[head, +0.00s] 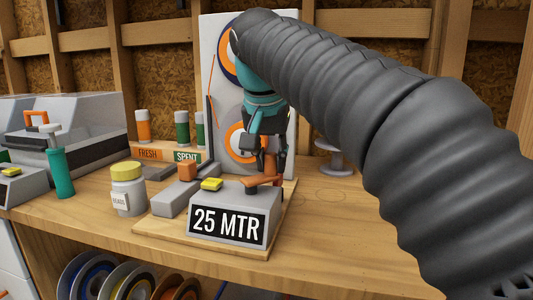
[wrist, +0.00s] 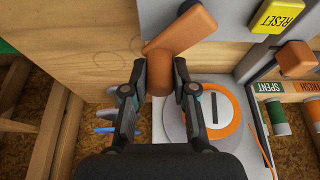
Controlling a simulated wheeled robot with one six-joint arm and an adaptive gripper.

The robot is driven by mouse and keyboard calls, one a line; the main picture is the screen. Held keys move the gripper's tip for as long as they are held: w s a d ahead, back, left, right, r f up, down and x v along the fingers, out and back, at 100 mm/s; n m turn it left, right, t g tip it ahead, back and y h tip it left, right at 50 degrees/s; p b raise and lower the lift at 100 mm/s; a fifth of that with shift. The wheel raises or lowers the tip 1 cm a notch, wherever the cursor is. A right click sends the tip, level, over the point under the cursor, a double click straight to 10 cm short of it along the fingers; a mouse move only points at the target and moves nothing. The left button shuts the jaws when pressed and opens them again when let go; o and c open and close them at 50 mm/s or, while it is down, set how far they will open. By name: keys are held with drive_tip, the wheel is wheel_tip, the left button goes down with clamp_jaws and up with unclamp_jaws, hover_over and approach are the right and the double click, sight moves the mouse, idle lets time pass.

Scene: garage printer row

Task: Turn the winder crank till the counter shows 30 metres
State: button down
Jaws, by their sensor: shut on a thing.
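The winder's grey counter box (head: 229,229) stands on a wooden base on the bench. Its display (head: 226,223) reads 25 MTR in the head view. The orange crank (head: 262,182) sits on top of the box. My gripper (head: 266,150) comes down from above and is shut on the crank's upright knob. In the wrist view my gripper (wrist: 163,85) has a finger on each side of the knob (wrist: 160,75), and the crank arm (wrist: 182,30) slants up and right from it. A yellow RESET button (wrist: 278,15) is beside the crank.
An upright white panel (head: 222,110) with orange-ringed spools stands behind the winder. A beads jar (head: 127,190), a green-handled tool (head: 60,172) and FRESH and SPENT canisters (head: 182,130) are to the left. The bench right of the winder (head: 345,215) is mostly clear.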

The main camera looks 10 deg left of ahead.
drive_tip(key=m, duration=0.1)
drive_tip(key=s+m+h, duration=0.1)
drive_tip(key=m, duration=0.2)
drive_tip(key=shift+s+d+m+g+h, duration=0.3)
drive_tip(key=shift+d+m+h, duration=0.1)
drive_tip(key=shift+s+d+m+g+h, duration=0.1)
drive_tip(key=shift+s+m+g+h, duration=0.3)
drive_tip(key=shift+m, duration=0.75)
drive_tip(key=shift+s+m+g+h, duration=0.25)
drive_tip(key=shift+s+m, duration=0.25)
drive_tip(key=shift+m, duration=0.65)
drive_tip(key=c, duration=0.9)
unclamp_jaws()
drive_tip(key=shift+c, duration=0.2)
